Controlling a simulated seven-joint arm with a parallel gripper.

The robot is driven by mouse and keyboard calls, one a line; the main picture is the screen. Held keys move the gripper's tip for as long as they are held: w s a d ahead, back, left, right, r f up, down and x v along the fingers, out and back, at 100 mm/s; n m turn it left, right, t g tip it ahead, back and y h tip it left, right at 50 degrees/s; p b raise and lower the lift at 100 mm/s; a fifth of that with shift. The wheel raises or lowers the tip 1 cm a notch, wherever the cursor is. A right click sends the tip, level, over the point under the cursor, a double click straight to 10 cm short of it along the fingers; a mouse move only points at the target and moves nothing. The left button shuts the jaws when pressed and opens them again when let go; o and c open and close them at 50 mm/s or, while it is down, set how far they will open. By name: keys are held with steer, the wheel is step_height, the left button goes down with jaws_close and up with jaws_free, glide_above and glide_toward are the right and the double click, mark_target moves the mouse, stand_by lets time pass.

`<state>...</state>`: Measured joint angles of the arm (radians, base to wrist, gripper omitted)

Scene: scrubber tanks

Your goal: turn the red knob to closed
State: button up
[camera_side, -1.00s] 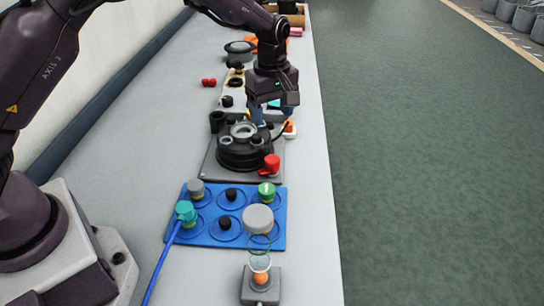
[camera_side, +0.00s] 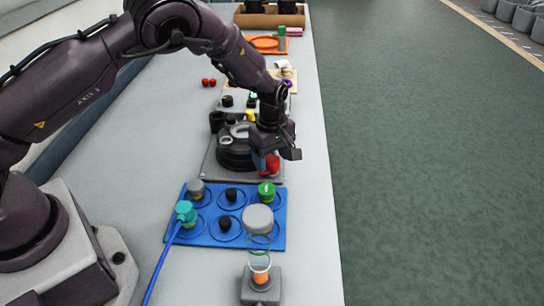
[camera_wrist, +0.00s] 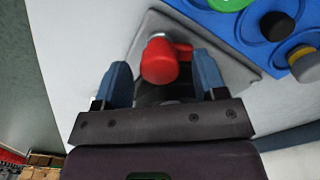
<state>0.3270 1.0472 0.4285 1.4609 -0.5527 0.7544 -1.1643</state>
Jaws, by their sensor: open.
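The red knob (camera_side: 271,163) sits at the right front corner of the grey plate (camera_side: 213,166) that carries a round black tank unit (camera_side: 232,158). In the wrist view the red knob (camera_wrist: 160,62) shows a round head with a short red arm pointing right. My gripper (camera_wrist: 162,82) is open, with one blue finger on each side of the knob. I cannot tell whether the fingers touch it. In the side view my gripper (camera_side: 264,162) is right at the knob and partly hides it and the tank unit.
A blue panel (camera_side: 208,240) with several knobs stands in front of the plate. A teal plug (camera_side: 185,211) with a blue cable is on its left. A grey stand (camera_side: 260,290) with a glass tube is nearest. Several small items and a brown box (camera_side: 262,20) lie behind.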

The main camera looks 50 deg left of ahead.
steer(key=shift+f, duration=0.2)
steer(key=shift+c, duration=0.3)
steer(key=c, duration=0.9)
steer(key=shift+m, duration=0.3)
steer(key=m, duration=0.2)
steer(key=shift+m, duration=2.5)
